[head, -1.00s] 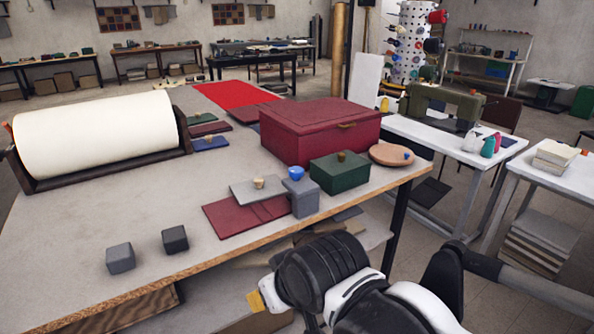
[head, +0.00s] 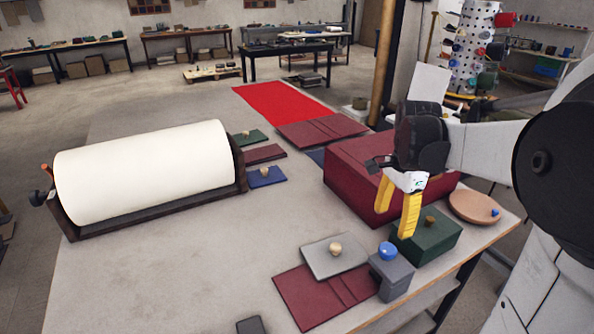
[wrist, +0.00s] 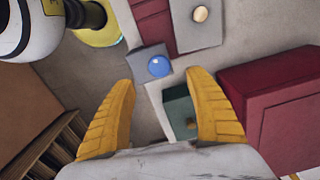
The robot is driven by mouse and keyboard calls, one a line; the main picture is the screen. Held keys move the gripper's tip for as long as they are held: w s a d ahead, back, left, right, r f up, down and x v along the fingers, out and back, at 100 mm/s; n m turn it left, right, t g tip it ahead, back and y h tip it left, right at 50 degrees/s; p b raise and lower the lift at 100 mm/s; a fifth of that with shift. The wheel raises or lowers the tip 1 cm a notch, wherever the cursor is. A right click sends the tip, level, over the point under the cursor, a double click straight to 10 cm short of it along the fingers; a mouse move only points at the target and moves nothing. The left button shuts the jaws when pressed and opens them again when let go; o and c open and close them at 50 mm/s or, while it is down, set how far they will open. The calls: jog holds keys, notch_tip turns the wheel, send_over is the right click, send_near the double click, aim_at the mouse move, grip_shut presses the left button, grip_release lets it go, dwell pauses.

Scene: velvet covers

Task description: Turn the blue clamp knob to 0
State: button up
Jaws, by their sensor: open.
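The blue clamp knob (head: 389,251) sits on top of a grey block (head: 392,276) near the front right edge of the table. It also shows in the wrist view (wrist: 159,66), on its grey block, ahead of the fingertips and between them. My gripper (head: 396,205) has yellow fingers spread apart and empty, above and behind the knob, over the green box (head: 440,238). In the wrist view my gripper (wrist: 163,82) has its fingers wide open on both sides. No pointer or number mark on the knob can be made out.
A grey board with a wooden knob (head: 335,248) lies on a dark red folder beside the grey block. A large dark red box (head: 345,180) stands behind. A round wooden disc (head: 468,206) is at the right.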

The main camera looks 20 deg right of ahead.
aim_at(388, 248)
jog(key=shift+w+d+f+m, duration=0.1)
jog(key=shift+d+f+m, duration=0.25)
jog(key=shift+d, duration=0.15)
jog(key=f+b, duration=0.2)
jog(key=f, duration=0.3)
jog(key=f+b, duration=0.1)
jog(key=f, duration=0.4)
jog(key=shift+s+b, duration=0.2)
jog(key=shift+b, duration=0.2)
jog(key=shift+r, duration=0.1)
jog(key=c, duration=1.2)
